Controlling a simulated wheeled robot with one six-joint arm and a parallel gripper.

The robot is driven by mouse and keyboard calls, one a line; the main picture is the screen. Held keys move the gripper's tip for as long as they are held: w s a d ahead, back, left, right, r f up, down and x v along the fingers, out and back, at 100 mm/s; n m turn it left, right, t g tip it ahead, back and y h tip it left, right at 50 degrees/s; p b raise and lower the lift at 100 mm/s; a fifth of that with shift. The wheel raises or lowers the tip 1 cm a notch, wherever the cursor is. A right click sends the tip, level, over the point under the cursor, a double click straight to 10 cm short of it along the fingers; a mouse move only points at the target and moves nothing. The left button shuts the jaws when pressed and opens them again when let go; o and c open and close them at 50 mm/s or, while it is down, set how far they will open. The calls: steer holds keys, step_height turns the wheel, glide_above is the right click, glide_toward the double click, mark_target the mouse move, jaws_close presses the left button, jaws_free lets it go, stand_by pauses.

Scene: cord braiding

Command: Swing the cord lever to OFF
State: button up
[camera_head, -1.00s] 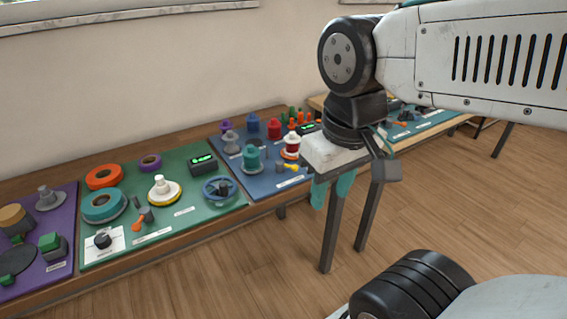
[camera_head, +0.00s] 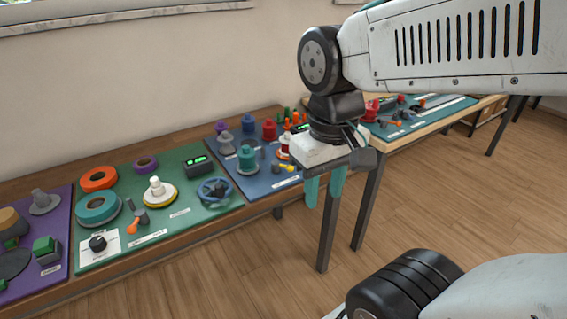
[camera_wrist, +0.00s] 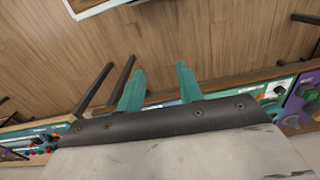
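Several small levers show in the head view, and their labels are too small to read, so I cannot tell which is the cord lever. One lever with an orange handle (camera_head: 131,227) stands on the green board (camera_head: 150,250). A lever with a yellow handle (camera_head: 288,168) is on the blue board, close left of my gripper. Another orange-handled lever (camera_head: 393,123) is on the teal board at the right. My gripper (camera_head: 320,203) points down in front of the tables, its teal fingers apart and empty. The parted fingers also show in the wrist view (camera_wrist: 160,68).
A blue handwheel (camera_head: 215,192), a white knob on a yellow-rimmed disc (camera_head: 157,192) and spools crowd the green board. The blue board (camera_head: 262,188) holds several coloured pegs. A purple board (camera_head: 62,222) is at far left.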

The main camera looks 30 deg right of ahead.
steer(key=w+d+f+n, duration=0.2)
steer(key=w+d+f, duration=0.3)
steer(key=w, duration=0.6)
steer(key=w+d+f+n, duration=0.2)
steer(key=w+d+f, duration=0.3)
steer(key=w, duration=0.7)
steer(key=w+d+f+n, duration=0.1)
steer(key=w+d+f, duration=0.3)
steer(key=w, duration=0.7)
steer(key=shift+w+d+f+n, duration=0.25)
steer(key=shift+d+f+n, duration=0.15)
steer(key=shift+d, duration=0.2)
steer(key=shift+w+d+r+n, duration=0.1)
steer(key=shift+w+r+n, duration=0.15)
steer(key=shift+n, duration=0.05)
steer(key=shift+f+n, duration=0.3)
steer(key=shift+f, duration=0.2)
step_height(320, 180, down, 7)
jaws_close()
steer(key=shift+s, duration=0.1)
